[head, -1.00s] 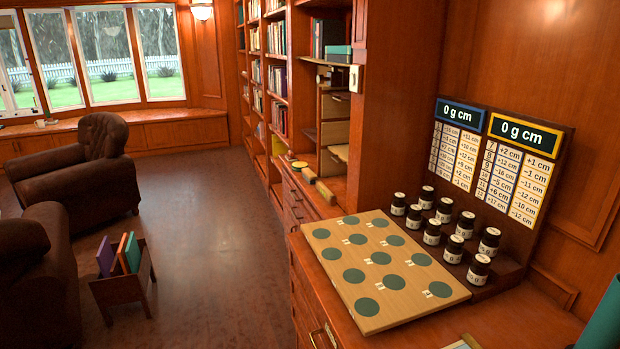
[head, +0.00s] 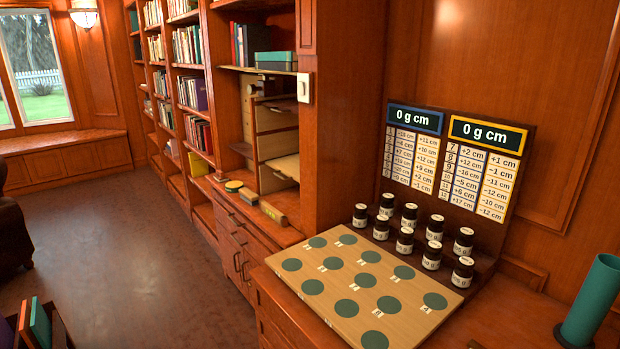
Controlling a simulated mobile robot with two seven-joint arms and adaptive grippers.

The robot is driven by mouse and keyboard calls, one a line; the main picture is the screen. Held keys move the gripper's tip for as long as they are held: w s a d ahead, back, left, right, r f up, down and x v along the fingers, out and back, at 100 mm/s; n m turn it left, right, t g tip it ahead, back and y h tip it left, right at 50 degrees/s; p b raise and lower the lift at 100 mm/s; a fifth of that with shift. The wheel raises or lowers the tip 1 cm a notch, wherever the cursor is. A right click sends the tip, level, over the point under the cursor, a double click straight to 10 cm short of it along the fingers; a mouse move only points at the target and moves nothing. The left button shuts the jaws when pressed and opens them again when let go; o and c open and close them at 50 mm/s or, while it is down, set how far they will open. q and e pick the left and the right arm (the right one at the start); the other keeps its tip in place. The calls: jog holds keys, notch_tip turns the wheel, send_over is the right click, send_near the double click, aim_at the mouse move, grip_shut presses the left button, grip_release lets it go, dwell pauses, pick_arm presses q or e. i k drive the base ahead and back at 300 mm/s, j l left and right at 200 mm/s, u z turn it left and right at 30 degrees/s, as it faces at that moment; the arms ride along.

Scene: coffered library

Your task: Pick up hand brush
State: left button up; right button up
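I cannot make out a hand brush for certain in the head view. A small, long tan object (head: 273,212) lies on the cabinet ledge below the open shelves. It is too small to tell whether it is a brush. Neither of my grippers is in view.
A board with green circles (head: 347,290) lies on the near counter. Several dark labelled jars (head: 405,240) stand behind it, before a display panel (head: 455,160). A teal cylinder (head: 592,300) stands at right. A round yellow-topped tin (head: 233,186) sits on the ledge. Open floor (head: 120,240) lies left.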

aim_at(249, 196)
jog(key=i+j+z, duration=0.2)
jog(key=j, duration=0.25)
jog(key=i+j+z, duration=0.15)
jog(key=j, duration=0.3)
jog(key=i+j+z, duration=0.2)
jog(key=j, duration=0.25)
jog(key=j+z, duration=0.15)
jog(key=j, duration=0.35)
jog(key=j+z, duration=0.2)
jog(key=j, duration=0.3)
jog(key=i+j+z, duration=0.3)
jog(key=j, duration=0.5)
jog(key=j+z, duration=0.3)
jog(key=j, duration=0.5)
jog(key=i+j+z, duration=0.1)
jog(key=j+z, duration=0.2)
jog(key=j, duration=0.55)
